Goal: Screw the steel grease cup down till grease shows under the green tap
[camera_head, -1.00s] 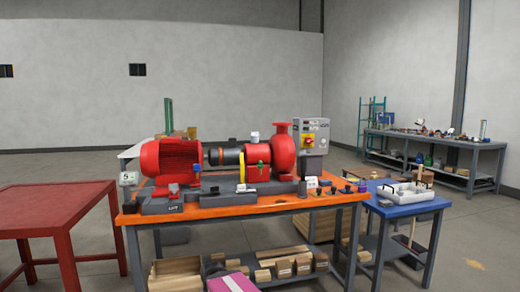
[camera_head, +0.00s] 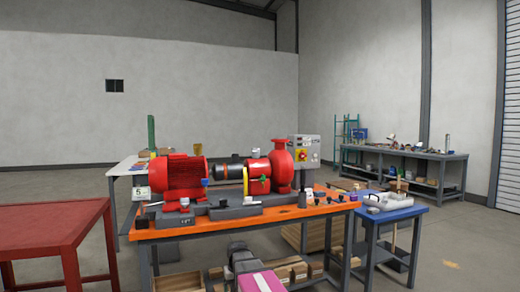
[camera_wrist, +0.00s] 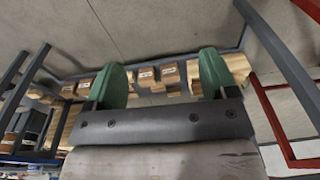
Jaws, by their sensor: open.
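The red pump (camera_head: 282,168) and red motor (camera_head: 170,178) stand on an orange-topped bench (camera_head: 330,208). A small pale metal cup (camera_head: 255,152), which looks like the steel grease cup, sits on top of the red bearing housing between them. The green tap (camera_head: 264,180) is on the front of that housing, below the cup. No grease can be made out under it at this size. My gripper (camera_wrist: 163,82) shows in the wrist view with two green fingertips wide apart and nothing between them. It is away from the cup and tap, which are not in the wrist view.
A red table (camera_head: 50,225) stands at left and a blue table (camera_head: 395,213) with a pale tray at right. A grey control box (camera_head: 305,150) stands behind the pump. A yellow upright piece (camera_head: 245,180) stands beside the housing.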

